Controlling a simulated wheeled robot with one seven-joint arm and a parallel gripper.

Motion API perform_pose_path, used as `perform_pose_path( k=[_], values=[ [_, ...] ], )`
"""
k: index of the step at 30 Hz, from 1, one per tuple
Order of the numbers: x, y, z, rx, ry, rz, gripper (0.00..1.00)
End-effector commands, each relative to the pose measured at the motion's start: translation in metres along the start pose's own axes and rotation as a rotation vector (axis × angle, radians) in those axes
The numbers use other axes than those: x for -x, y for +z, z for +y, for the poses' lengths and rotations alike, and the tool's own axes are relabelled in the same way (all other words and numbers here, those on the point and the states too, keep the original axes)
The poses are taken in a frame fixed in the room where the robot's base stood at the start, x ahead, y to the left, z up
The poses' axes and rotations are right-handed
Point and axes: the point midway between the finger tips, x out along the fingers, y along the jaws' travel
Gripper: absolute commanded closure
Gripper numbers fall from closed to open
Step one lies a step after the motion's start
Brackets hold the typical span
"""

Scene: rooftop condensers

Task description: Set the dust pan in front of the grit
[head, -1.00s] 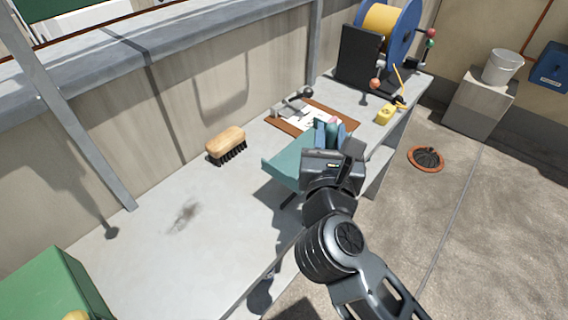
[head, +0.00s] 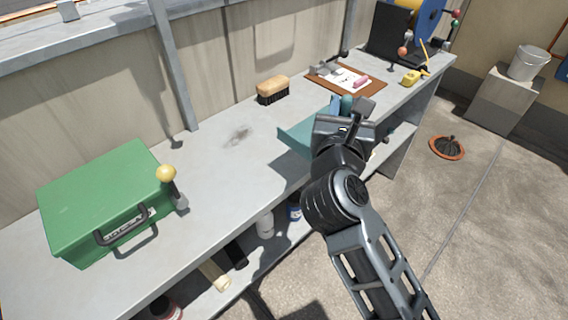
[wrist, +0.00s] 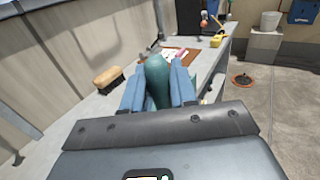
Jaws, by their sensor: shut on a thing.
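The teal dust pan (head: 296,137) is held by my gripper (head: 343,108), which is shut on it above the front part of the bench. In the wrist view, the pan's rounded handle (wrist: 157,80) stands between the two blue fingers. The pan's flat part points left in the head view, and much of it is hidden behind my gripper. The grit (head: 237,135) is a dark smudge on the bench top, to the left of the pan and apart from it.
A wooden brush (head: 272,90) stands behind the grit near the wall. A green case (head: 108,200) with a yellow-knobbed item (head: 168,178) beside it fills the left end. A brown clipboard (head: 345,80) lies to the right. Bare bench (head: 215,175) surrounds the grit.

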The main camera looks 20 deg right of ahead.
Motion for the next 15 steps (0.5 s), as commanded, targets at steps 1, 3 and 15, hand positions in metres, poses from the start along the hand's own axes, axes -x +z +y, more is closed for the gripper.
perform_pose_path(
  k=[1, 3, 15],
  values=[
    [0.004, -0.008, 0.013, 0.002, 0.006, 0.001, 1.0],
    [0.009, -0.017, 0.027, 0.001, 0.006, 0.001, 1.0],
    [0.029, -0.053, 0.085, 0.001, 0.003, 0.0, 1.0]
  ],
)
